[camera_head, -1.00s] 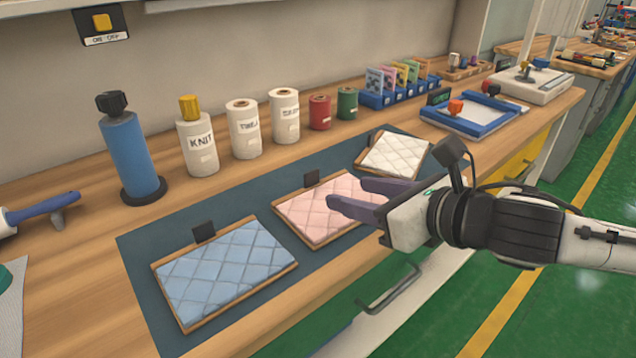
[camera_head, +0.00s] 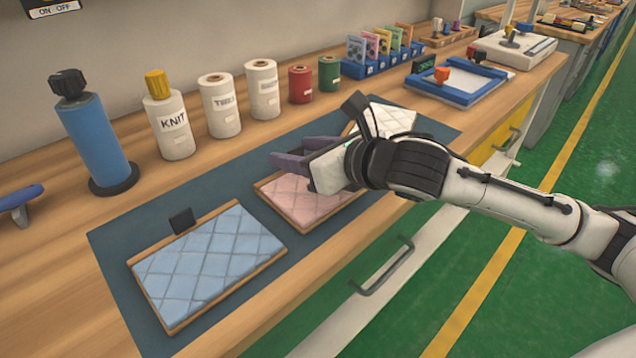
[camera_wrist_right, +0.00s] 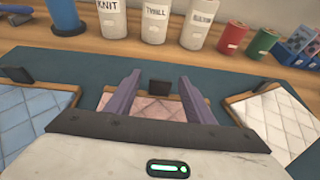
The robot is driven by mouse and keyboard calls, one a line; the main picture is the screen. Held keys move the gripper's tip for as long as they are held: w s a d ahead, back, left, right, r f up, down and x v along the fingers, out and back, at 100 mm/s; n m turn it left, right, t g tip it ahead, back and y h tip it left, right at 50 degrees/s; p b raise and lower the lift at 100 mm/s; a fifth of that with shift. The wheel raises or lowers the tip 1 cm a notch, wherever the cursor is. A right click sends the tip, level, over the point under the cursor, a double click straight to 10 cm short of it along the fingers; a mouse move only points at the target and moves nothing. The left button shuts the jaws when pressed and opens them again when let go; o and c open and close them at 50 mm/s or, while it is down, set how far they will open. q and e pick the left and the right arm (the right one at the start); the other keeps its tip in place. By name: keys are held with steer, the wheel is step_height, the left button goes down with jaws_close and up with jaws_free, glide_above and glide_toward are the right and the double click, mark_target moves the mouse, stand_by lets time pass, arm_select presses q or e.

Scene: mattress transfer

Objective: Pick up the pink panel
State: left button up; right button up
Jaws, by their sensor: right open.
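The pink quilted panel (camera_head: 298,203) lies on a wooden board on the dark mat, between the blue and white panels. My right gripper (camera_head: 285,160) is over its far part, partly hiding it in the head view. In the right wrist view the pink panel (camera_wrist_right: 153,110) shows between the two purple fingers of the right gripper (camera_wrist_right: 155,85). A black tab (camera_wrist_right: 159,87) stands at the board's far edge, between the fingertips. The fingers are apart and hold nothing. I cannot tell whether they touch the panel. My left gripper is not in view.
The blue panel (camera_head: 208,262) lies to the left and the white panel (camera_head: 392,118) to the right, each on a board. Several rolls and spools stand behind the dark mat (camera_head: 122,247). A blue-framed tray (camera_head: 458,84) sits at the back right.

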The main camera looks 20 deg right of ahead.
steer(key=shift+w+a+f, duration=0.2)
steer(key=shift+w+f, duration=0.1)
steer(key=shift+w, duration=0.3)
jaws_close()
